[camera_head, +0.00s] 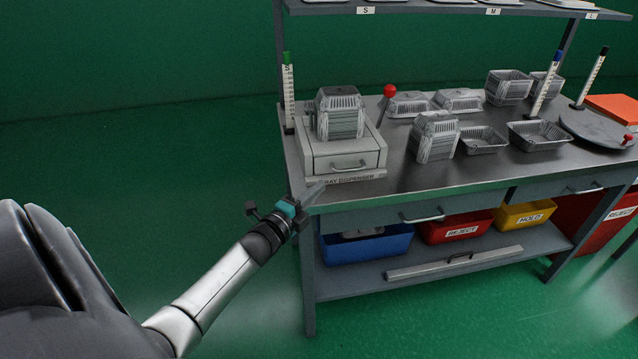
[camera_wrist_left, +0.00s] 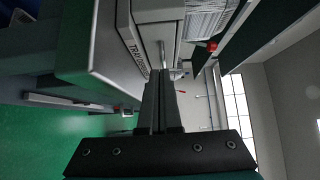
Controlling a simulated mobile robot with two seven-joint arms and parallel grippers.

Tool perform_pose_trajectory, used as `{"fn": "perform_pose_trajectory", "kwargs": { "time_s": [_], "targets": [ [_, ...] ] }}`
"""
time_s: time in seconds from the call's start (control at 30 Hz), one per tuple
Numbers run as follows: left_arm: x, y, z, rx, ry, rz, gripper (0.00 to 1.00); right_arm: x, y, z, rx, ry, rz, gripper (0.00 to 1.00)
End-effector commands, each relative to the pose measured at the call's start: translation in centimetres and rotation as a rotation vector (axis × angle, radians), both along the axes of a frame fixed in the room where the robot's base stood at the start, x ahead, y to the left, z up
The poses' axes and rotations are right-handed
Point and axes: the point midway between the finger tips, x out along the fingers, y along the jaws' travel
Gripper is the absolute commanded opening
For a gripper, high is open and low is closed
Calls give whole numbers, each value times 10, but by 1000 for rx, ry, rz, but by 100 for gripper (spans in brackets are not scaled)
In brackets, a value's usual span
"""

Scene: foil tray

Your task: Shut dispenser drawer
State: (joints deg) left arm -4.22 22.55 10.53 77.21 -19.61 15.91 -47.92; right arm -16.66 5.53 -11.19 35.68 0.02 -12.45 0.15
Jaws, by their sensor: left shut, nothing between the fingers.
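The tray dispenser (camera_head: 310,145) is a pale box at the left end of the metal workbench, with a stack of foil trays (camera_head: 339,113) on top. Its drawer front (camera_head: 325,164) has a bar handle (camera_head: 349,165) and faces me. How far the drawer stands out is hard to tell. My left gripper (camera_head: 319,188) is shut and empty, just in front of and below the dispenser's left front corner. In the left wrist view, the shut fingers (camera_wrist_left: 160,88) point toward the dispenser label (camera_wrist_left: 137,55) and drawer front (camera_wrist_left: 152,20); contact cannot be told. My right gripper is out of view.
The bench drawer handle (camera_head: 422,217) sticks out below the top. Blue (camera_head: 366,247), red (camera_head: 458,228) and yellow bins stand underneath. The floor on the left is clear.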

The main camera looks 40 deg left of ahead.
Motion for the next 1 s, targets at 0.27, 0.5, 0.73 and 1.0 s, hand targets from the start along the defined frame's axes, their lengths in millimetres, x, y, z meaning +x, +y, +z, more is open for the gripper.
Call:
{"fn": "perform_pose_trajectory", "kwargs": {
  "time_s": [0.27, 0.5, 0.73, 1.0],
  "targets": [
    [-50, -4, 1, 1, 2, 0, 0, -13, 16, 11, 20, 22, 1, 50],
    [-76, -6, 1, 1, -1, -1, 0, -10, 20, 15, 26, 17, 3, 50],
    [-82, -6, 1, 2, -2, -2, 0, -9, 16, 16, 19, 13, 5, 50],
    [-87, -9, -28, -76, 57, 20, 0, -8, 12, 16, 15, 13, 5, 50]
  ]
}}
